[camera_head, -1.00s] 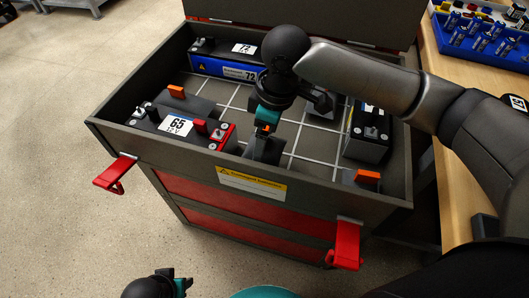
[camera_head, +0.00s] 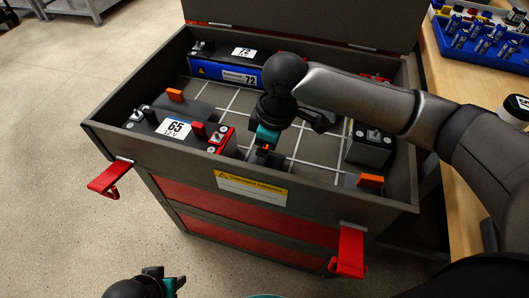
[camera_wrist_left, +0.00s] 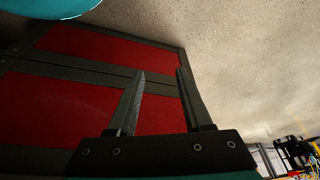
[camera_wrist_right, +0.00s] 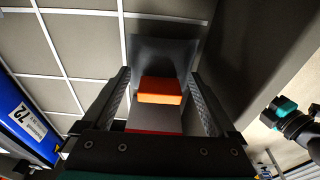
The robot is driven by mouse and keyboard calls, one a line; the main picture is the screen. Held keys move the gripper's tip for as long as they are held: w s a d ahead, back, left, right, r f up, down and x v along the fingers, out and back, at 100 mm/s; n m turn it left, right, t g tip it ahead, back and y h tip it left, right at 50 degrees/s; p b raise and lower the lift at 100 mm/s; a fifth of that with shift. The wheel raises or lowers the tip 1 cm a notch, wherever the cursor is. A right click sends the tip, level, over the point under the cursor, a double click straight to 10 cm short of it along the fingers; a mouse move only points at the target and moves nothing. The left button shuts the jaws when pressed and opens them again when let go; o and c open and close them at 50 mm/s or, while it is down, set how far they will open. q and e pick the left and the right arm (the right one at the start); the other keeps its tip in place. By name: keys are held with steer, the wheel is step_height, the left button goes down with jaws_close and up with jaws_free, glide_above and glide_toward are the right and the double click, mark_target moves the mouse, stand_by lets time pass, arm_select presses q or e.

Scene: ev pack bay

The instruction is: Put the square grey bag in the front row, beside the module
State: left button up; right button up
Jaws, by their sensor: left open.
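The square grey bag (camera_wrist_right: 165,55), with an orange tab on top, sits between the fingers of my right gripper (camera_wrist_right: 160,75) in the right wrist view. The fingers lie along its sides. In the head view the right gripper (camera_head: 263,158) is low in the tray near the front wall, and the arm hides much of the bag. The module marked 65 (camera_head: 172,133) lies just left of the bag in the front row, its red end towards it. My left gripper (camera_wrist_left: 160,80) is open and empty, outside the tray before the red drawers.
A blue module marked 72 (camera_head: 225,72) lies at the back. A black block (camera_head: 369,148) stands at the right. Orange-tabbed grey pieces lie behind module 65 and at the front right corner (camera_head: 369,181).

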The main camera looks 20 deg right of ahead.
mark_target(271, 160)
arm_select(q)
steer(key=shift+f, duration=0.1)
arm_select(e)
steer(key=shift+o, duration=0.5)
steer(key=shift+r, duration=0.1)
steer(key=shift+r, duration=0.35)
arm_select(q)
steer(key=s+a+f+p, duration=0.1)
steer(key=s+f+p, duration=0.2)
steer(key=f, duration=0.3)
steer(key=s+a+f+g+p, duration=0.1)
steer(key=s+a+f+p, duration=0.1)
steer(key=f, duration=0.3)
steer(key=shift+s+f+p, duration=0.4)
steer(key=shift+s+p, duration=0.15)
steer(key=shift+p, duration=0.15)
arm_select(e)
step_height(271, 160, up, 11)
steer(key=s+d, duration=0.1)
steer(key=shift+d, duration=0.2)
arm_select(q)
steer(key=shift+y, duration=0.3)
